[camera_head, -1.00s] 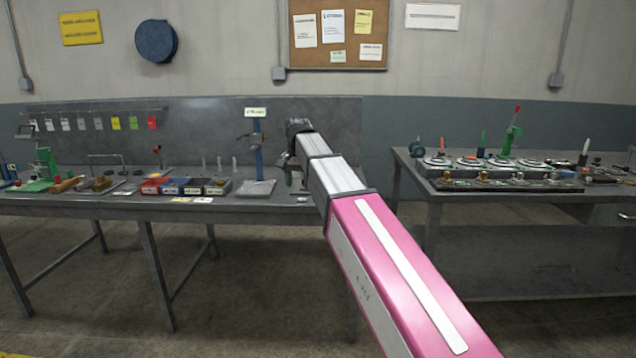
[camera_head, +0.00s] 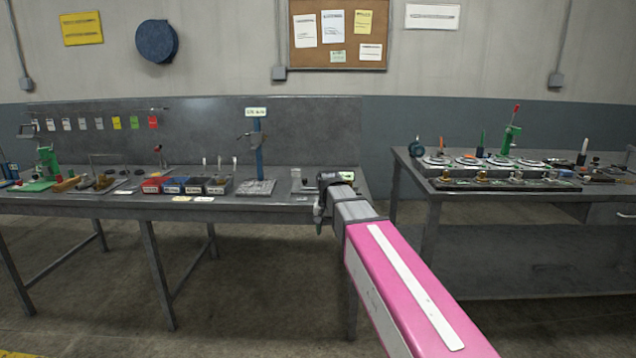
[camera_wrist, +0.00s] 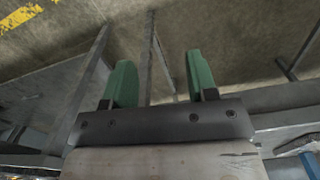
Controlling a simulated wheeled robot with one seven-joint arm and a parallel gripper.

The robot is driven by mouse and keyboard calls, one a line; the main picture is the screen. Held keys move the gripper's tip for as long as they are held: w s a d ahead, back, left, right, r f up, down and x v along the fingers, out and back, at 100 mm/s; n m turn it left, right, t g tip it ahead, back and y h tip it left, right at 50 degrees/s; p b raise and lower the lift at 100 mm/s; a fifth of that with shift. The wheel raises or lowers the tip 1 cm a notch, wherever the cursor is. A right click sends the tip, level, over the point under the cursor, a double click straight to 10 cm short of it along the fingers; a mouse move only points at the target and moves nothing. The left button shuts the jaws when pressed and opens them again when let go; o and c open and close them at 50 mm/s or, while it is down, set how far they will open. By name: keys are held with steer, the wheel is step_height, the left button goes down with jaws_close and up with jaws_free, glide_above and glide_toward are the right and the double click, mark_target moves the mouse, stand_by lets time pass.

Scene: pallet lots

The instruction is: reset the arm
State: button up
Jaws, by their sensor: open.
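My arm, pink and grey, reaches forward from the lower right in the head view. Its gripper end (camera_head: 322,212) hangs at the front edge of the left workbench (camera_head: 100,208), near that bench's right end. In the wrist view my gripper (camera_wrist: 160,80) shows two green fingers standing well apart, with nothing between them. Beyond the fingers are bare concrete floor and bench legs. Whether the gripper touches the bench edge cannot be told from the head view.
The left bench holds small bins (camera_head: 190,186), a blue stand (camera_head: 258,150) and a grey block (camera_head: 256,187). A right bench (camera_head: 480,200) carries several round fixtures and a green stand (camera_head: 510,138). A gap lies between the benches. Open floor (camera_head: 250,280) lies in front.

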steer(key=s+d+f+n, duration=0.1)
steer(key=s+d+f, duration=0.6)
steer(key=f, duration=0.4)
steer(key=s+d+f, duration=0.8)
steer(key=s+f, duration=0.1)
steer(key=f, duration=0.2)
steer(key=shift+d+n, duration=0.3)
steer(key=shift+n, duration=0.1)
steer(key=shift+a, duration=0.15)
